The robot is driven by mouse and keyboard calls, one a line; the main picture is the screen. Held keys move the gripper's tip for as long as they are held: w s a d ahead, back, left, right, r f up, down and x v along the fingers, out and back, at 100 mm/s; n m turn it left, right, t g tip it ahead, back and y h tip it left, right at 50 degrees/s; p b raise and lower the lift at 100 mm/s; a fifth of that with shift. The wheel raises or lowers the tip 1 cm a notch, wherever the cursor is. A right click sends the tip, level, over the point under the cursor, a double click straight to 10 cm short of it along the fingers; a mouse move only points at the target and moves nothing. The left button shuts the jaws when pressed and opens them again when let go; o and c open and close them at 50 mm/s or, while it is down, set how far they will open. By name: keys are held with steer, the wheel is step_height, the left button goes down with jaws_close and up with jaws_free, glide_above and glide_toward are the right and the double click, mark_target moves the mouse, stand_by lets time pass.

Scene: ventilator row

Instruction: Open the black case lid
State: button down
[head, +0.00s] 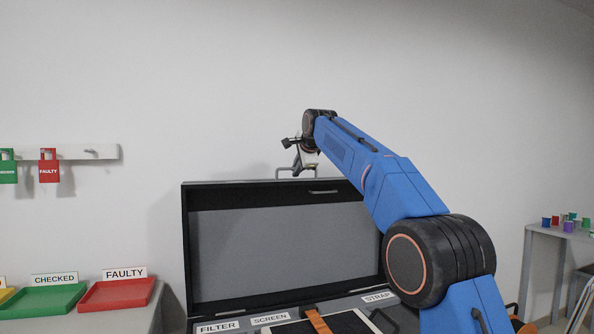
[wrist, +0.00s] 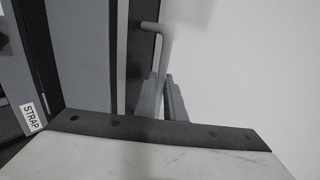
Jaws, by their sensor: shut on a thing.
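The black case lid (head: 285,245) stands upright at the back of the case in the head view, its grey inner face toward me. A grey bar handle (head: 284,168) sticks up from its top edge; the handle shows in the wrist view too (wrist: 163,42). My gripper (head: 297,165) is at the handle, above the lid's top edge. In the wrist view its two grey fingers (wrist: 162,88) are shut on the handle bar. Part of the grip is hidden. The lid's right part is hidden behind my blue arm in the head view.
The open case holds labels FILTER (head: 218,327), SCREEN (head: 269,319) and STRAP (head: 377,296). Green (head: 42,300) and red (head: 118,293) trays stand left. A wall rail (head: 92,152) holds tags. A grey side table (head: 560,234) with small coloured items stands right.

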stand_by(0.3)
steer(key=c, duration=2.1)
jaws_free()
steer(key=v, duration=1.7)
steer(key=shift+s+d, duration=0.1)
steer(key=shift+s, duration=0.05)
